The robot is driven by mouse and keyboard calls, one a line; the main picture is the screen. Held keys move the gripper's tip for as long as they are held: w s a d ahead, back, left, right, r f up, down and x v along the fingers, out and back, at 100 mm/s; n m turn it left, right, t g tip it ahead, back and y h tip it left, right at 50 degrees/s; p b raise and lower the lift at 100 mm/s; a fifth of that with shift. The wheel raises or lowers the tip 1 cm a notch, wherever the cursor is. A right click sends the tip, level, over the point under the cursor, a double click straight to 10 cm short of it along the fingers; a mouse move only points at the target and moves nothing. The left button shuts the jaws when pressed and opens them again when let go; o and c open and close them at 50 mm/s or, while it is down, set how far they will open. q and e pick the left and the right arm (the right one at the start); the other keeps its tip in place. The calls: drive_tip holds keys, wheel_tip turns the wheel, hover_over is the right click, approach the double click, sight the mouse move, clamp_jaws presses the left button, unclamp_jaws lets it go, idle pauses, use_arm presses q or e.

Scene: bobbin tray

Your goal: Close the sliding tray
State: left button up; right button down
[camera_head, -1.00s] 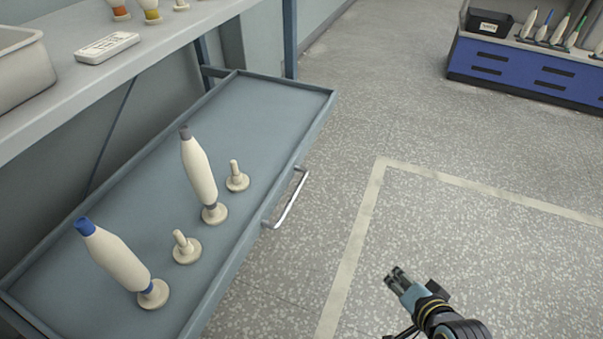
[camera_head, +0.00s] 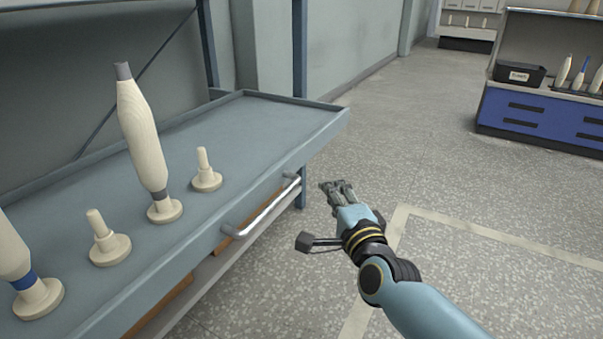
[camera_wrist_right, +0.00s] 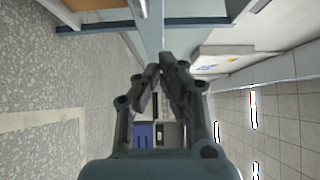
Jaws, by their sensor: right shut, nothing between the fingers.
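The sliding tray (camera_head: 240,150) is a blue-grey shallow tray, pulled out from under a bench. Its silver bar handle (camera_head: 262,207) is on the front side facing the aisle. My right gripper (camera_head: 337,186) is shut and empty, in the air to the right of the handle and apart from it. In the right wrist view, the shut fingers (camera_wrist_right: 161,70) point towards a blue-grey edge at the top of the picture. My left gripper is not in view.
Cream bobbin (camera_head: 143,135) and empty pegs (camera_head: 206,170) stand on the tray. A second bobbin (camera_head: 12,250) is cut off at the left edge. A blue cabinet (camera_head: 540,118) stands at the back right. The speckled floor between is clear.

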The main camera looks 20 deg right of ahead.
drive_tip(key=b, duration=0.1)
approach(296, 156)
drive_tip(key=w+d, duration=0.1)
drive_tip(key=d, duration=0.2)
drive_tip(key=w, duration=0.1)
drive_tip(key=w+a, duration=0.1)
drive_tip(key=w, duration=0.1)
drive_tip(key=shift+w+a+f+b, duration=0.1)
drive_tip(key=shift+w+a+b, duration=0.3)
drive_tip(key=shift+w+a, duration=0.15)
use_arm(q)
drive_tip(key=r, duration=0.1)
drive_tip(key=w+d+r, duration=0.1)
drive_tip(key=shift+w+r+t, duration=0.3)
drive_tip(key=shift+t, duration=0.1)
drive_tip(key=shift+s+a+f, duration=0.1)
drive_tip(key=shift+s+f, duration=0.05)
use_arm(e)
drive_tip(key=shift+w+a, duration=0.1)
